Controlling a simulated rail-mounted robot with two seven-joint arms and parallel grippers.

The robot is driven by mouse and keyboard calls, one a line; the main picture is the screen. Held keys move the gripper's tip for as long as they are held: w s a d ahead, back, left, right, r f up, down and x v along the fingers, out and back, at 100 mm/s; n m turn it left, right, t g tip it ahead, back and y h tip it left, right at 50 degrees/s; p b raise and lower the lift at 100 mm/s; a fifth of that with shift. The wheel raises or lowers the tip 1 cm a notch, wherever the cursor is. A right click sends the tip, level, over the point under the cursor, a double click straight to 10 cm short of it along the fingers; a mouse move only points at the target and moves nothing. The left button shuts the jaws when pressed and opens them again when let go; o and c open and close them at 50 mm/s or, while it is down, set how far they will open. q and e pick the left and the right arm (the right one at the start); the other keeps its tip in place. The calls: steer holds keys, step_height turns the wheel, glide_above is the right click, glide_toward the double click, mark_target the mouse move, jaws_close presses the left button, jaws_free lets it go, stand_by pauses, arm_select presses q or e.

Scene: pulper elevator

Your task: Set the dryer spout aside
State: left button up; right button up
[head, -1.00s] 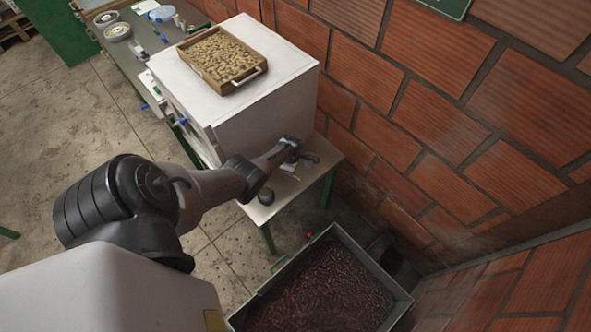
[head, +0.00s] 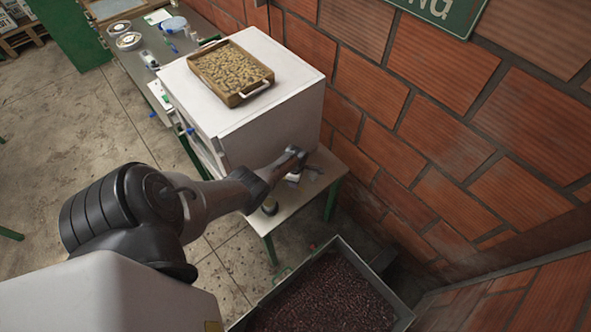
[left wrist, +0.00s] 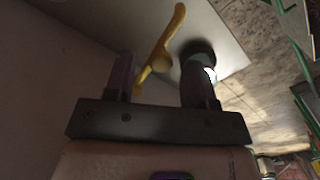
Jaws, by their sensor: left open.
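The white box-shaped dryer (head: 255,90) stands on a table, and my left arm reaches past its near side. My left gripper (head: 297,172) is small and partly hidden by my wrist at the table's near end. In the left wrist view the left gripper (left wrist: 160,80) is open. A slim yellow piece (left wrist: 162,50) shows beyond and between its fingers, apparently not gripped. I cannot tell for sure which piece is the dryer spout. A dark round item (left wrist: 198,48) is partly hidden behind the right-hand finger. My right gripper is not in view.
A wooden tray of beans (head: 231,71) with a white handle sits on the dryer. A bin of dark red cherries (head: 352,268) stands on the floor before the table. A brick wall (head: 440,130) closes off the right. A small dark jar (head: 270,207) stands on the table.

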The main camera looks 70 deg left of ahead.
arm_select(q)
step_height(320, 180, up, 13)
steer(key=p, duration=0.4)
steer(key=shift+f+p, duration=0.15)
steer(key=shift+p, duration=0.15)
stand_by(0.4)
